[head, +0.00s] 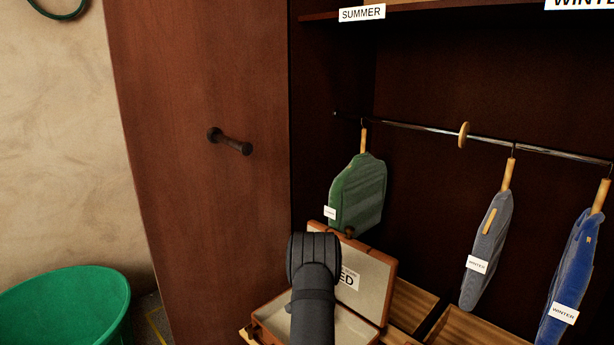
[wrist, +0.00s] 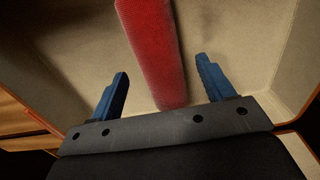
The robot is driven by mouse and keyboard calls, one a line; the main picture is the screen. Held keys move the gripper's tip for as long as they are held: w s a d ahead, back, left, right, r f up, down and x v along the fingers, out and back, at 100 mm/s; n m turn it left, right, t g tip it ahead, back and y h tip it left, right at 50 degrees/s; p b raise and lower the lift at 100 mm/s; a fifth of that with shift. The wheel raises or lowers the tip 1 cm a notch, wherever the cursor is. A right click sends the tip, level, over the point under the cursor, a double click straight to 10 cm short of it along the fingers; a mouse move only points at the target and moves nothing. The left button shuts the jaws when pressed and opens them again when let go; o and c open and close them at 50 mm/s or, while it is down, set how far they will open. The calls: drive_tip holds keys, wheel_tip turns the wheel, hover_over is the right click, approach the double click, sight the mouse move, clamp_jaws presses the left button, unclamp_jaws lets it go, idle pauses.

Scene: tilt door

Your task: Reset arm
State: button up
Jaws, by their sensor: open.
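My gripper (wrist: 162,66) is open in the wrist view, its two blue fingers spread wide apart. A red, textured long item (wrist: 152,40) lies between and beyond the fingers, inside a pale-lined case; neither finger appears to touch it. In the head view the open brown case (head: 378,285) has a raised lid with a label, partly hidden, ending in "ED". My dark arm covers the middle of the case there, and the fingers and the red item are hidden.
A wooden door (head: 200,180) with a dark handle (head: 229,142) stands left of the wardrobe. A green garment (head: 358,195), a grey-blue one (head: 487,245) and a blue one (head: 572,280) hang from a rail (head: 420,131). A green tub (head: 65,305) stands at lower left.

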wheel_tip(320, 180, down, 4)
drive_tip(key=shift+r, duration=0.15)
wheel_tip(320, 180, up, 3)
drive_tip(key=shift+r, duration=0.2)
idle(2.1)
